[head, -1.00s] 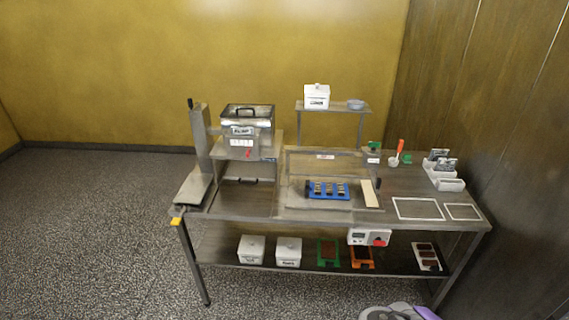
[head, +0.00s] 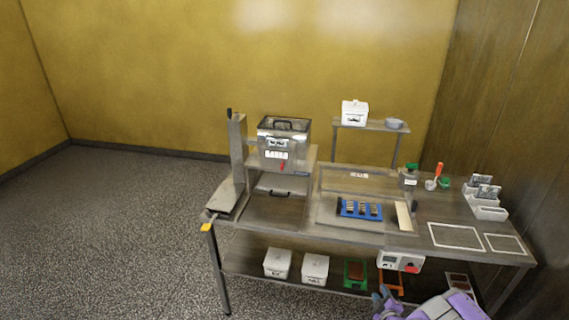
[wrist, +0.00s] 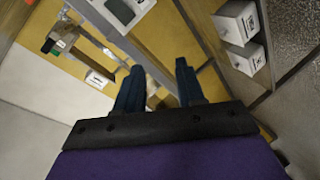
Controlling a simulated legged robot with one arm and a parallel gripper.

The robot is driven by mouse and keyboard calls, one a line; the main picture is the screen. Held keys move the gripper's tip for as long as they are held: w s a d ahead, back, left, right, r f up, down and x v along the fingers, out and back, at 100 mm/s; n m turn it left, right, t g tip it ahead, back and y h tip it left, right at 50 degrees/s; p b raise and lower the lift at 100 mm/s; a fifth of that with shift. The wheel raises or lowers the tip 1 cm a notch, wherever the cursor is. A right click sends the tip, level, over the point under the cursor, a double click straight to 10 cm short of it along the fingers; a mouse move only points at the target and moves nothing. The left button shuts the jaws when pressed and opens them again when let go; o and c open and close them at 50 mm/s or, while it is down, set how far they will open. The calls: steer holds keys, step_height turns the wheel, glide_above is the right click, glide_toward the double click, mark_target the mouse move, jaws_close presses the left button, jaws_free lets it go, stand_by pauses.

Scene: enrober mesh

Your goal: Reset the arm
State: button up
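My gripper (wrist: 158,85) shows in the wrist view with its two dark blue fingers apart and nothing between them. In the head view my purple and grey arm (head: 445,306) is at the bottom right edge, in front of the bench's lower right part. The arm is clear of the bench top in that view.
The steel bench (head: 285,228) carries an enrober machine (head: 283,147) and a blue rack (head: 360,210) with dark pieces. The floor (head: 110,220) to the left is clear.

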steer(key=w+a+r+m+g+y, duration=0.1)
steer(key=w+a+r+g+y, duration=0.1)
steer(key=w+a+r, duration=0.35)
steer(key=s+a+r+m+g+y+b, duration=0.2)
steer(key=s+a+r+g, duration=0.4)
steer(key=a+r, duration=0.8)
steer(key=s+a+r+m+g+h, duration=0.1)
steer(key=s+r, duration=0.4)
steer(key=s, duration=0.9)
steer(key=s+r+m+g+h+b, duration=0.1)
steer(key=s+r+m+g, duration=0.3)
steer(key=s, duration=1.1)
steer(key=s+a+r+m+g, duration=0.1)
steer(key=s+r+m+g, duration=0.2)
steer(key=s, duration=1.1)
step_height(320, 180, up, 3)
steer(key=shift+s+a+f+h, duration=0.1)
steer(key=shift+s+a+h, duration=0.2)
steer(key=shift+s+h, duration=0.1)
